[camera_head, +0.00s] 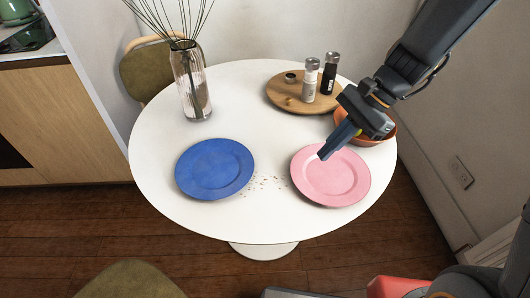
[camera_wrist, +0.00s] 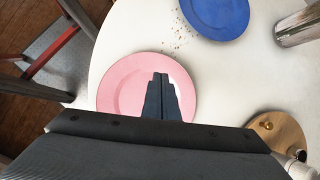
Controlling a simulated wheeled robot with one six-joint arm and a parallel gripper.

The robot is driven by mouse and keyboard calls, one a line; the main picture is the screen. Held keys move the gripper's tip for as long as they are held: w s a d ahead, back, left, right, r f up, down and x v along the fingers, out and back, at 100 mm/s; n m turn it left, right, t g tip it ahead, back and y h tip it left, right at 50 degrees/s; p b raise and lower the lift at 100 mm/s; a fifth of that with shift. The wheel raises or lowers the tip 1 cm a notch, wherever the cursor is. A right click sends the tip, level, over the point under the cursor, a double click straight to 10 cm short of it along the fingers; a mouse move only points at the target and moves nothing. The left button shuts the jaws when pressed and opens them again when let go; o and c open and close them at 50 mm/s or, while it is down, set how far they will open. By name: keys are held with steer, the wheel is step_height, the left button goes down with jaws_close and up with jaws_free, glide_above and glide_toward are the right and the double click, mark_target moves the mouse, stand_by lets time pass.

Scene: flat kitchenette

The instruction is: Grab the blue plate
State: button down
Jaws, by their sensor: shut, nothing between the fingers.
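The blue plate (camera_head: 215,168) lies flat on the left front part of the round white table. It also shows at the top of the wrist view (camera_wrist: 218,14), partly cut off by the frame edge. My gripper (camera_head: 323,156) is shut and empty. It hangs over the pink plate (camera_head: 340,185), to the right of the blue plate and apart from it. In the wrist view the closed fingers (camera_wrist: 161,80) cover part of the pink plate (camera_wrist: 125,88). Whether the fingertips touch the pink plate I cannot tell.
Crumbs (camera_head: 265,182) lie between the plates. A glass vase (camera_head: 190,85) with twigs stands behind the blue plate. A round wooden board (camera_head: 285,93) holds two grinders and small items at the back. An orange bowl (camera_head: 385,136) sits behind my gripper. The white table (camera_head: 255,130) is clear in the middle.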

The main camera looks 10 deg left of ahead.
steer(key=w+a+m+y, duration=0.1)
steer(key=a, duration=0.1)
steer(key=w+a+m+y, duration=0.1)
steer(key=w+a, duration=0.1)
steer(key=w+a+m+y, duration=0.1)
steer(key=w+m, duration=0.1)
steer(key=shift+w+a+f, duration=0.1)
steer(key=shift+a+f, duration=0.25)
steer(key=shift+a, duration=0.05)
steer(key=x, duration=0.9)
steer(key=shift+a+f, duration=0.25)
steer(key=shift+f, duration=0.05)
steer(key=shift+s+a+r+p, duration=0.15)
steer(key=shift+a+p, duration=0.15)
steer(key=shift+a, duration=0.3)
steer(key=shift+s+a+p, duration=0.15)
steer(key=shift+a+p, duration=0.15)
steer(key=shift+a, duration=0.3)
steer(key=shift+s+a, duration=0.1)
steer(key=shift+a, duration=0.6)
